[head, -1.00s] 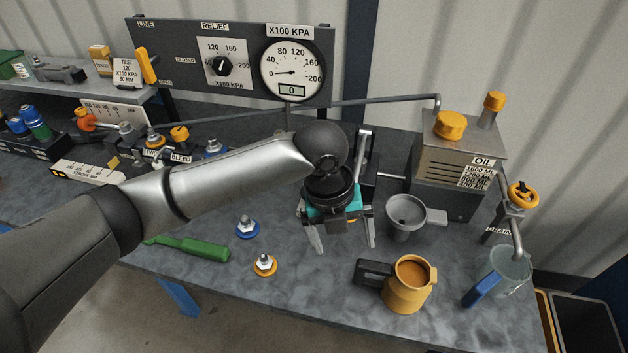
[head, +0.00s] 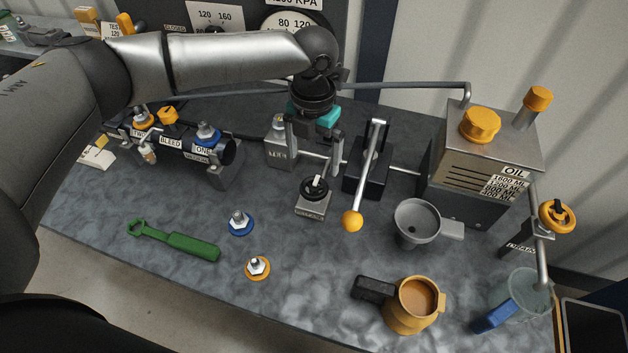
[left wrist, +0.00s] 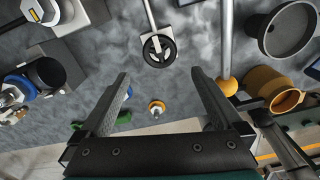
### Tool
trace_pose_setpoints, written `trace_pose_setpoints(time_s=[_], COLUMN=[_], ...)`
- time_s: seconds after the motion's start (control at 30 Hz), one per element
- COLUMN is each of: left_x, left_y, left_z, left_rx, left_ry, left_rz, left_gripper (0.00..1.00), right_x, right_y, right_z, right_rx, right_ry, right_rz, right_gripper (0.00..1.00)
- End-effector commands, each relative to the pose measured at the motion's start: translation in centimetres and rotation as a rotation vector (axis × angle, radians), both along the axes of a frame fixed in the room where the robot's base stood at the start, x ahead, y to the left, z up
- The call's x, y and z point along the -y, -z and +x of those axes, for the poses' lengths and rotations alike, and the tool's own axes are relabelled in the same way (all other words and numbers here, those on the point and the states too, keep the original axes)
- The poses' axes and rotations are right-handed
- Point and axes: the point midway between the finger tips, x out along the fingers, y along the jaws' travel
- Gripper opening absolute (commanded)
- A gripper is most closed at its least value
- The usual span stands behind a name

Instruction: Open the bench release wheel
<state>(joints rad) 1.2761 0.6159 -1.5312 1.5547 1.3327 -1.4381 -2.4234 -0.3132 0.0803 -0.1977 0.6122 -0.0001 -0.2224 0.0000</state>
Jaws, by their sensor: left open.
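The release wheel (head: 314,190) is a small black handwheel with a white mark. It sits on a small grey labelled block (head: 313,206) in the middle of the bench. In the left wrist view the wheel (left wrist: 158,48) shows beyond the fingertips, roughly between their lines. My left gripper (head: 313,158) is open and empty. In the head view its fingers point down, just behind and above the wheel, and appear apart from it. In the left wrist view the open gripper (left wrist: 161,77) has nothing between its fingers. My right gripper is in neither view.
A lever with a yellow knob (head: 352,221) stands close right of the wheel. A grey funnel (head: 417,222), yellow jug (head: 411,306) and oil tank (head: 480,160) are farther right. A green wrench (head: 180,241) and blue (head: 239,223) and orange (head: 257,268) couplers lie left.

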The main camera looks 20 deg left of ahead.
Motion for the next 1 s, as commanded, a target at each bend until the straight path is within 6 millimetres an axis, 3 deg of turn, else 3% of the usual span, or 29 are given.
trace_pose_setpoints(time_s=[0.2,0.4,0.6,0.87,1.0], left_x=[0.0,0.0,0.0,0.0,0.0], left_y=[4.9,7.9,9.2,9.3,9.3], left_z=[0.0,0.0,0.0,0.0,0.0], left_rx=[-0.001,0.000,0.001,0.002,0.002], left_ry=[-0.002,0.000,-0.001,-0.001,-0.001], left_rz=[0.001,0.001,0.001,0.000,0.000], left_gripper=[1.00,1.00,1.00,1.00,0.85], right_x=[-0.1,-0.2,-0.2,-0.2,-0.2], right_y=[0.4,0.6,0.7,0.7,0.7], right_z=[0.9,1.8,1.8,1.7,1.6], right_rx=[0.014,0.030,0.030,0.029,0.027], right_ry=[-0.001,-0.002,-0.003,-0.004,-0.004], right_rz=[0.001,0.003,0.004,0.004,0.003], right_gripper=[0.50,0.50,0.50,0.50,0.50])
